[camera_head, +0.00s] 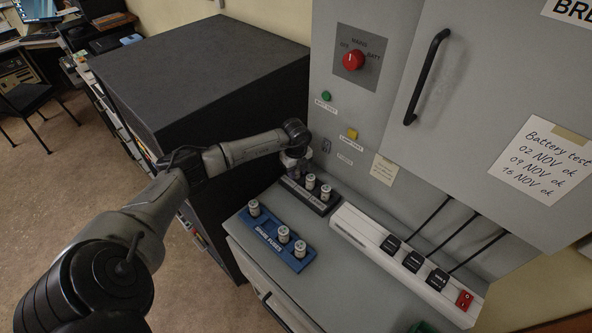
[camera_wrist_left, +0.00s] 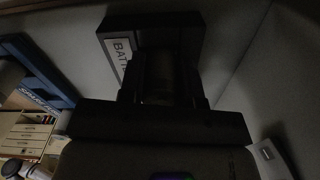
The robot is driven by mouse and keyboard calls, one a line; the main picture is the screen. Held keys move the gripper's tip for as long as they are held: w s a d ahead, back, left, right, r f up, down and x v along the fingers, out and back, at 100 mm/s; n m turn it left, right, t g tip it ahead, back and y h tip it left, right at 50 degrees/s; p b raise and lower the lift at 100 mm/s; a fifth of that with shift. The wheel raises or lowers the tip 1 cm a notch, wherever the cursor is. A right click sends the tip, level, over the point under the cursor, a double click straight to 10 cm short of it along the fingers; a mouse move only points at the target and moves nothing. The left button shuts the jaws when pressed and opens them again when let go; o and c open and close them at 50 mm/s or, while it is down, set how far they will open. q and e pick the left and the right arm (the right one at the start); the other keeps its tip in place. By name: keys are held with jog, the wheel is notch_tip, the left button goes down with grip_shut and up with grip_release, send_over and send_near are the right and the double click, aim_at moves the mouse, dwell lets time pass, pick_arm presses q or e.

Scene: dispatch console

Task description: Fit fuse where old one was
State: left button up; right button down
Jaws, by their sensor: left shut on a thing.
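A black fuse block (camera_head: 321,208) sits on the grey ledge against the panel. Two pale fuses stand upright in its middle (camera_head: 310,181) and right (camera_head: 326,192) places. My left gripper (camera_head: 295,168) is down at the block's left end and hides that place. In the left wrist view the block (camera_wrist_left: 185,35) shows a partly covered label. There the gripper (camera_wrist_left: 158,85) is shut on a dark, cylindrical shape, seemingly a fuse. It is too dark to tell how deep it sits. My right gripper is not in view.
A white strip with black plugs and a red switch (camera_head: 465,299) lies to the right. A dark cabinet (camera_head: 200,75) stands at left.

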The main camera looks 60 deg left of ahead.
pick_arm(q)
jog(key=shift+f, duration=0.2)
jog(key=o, duration=0.8)
jog(key=shift+w, duration=0.15)
jog(key=shift+o, duration=0.7)
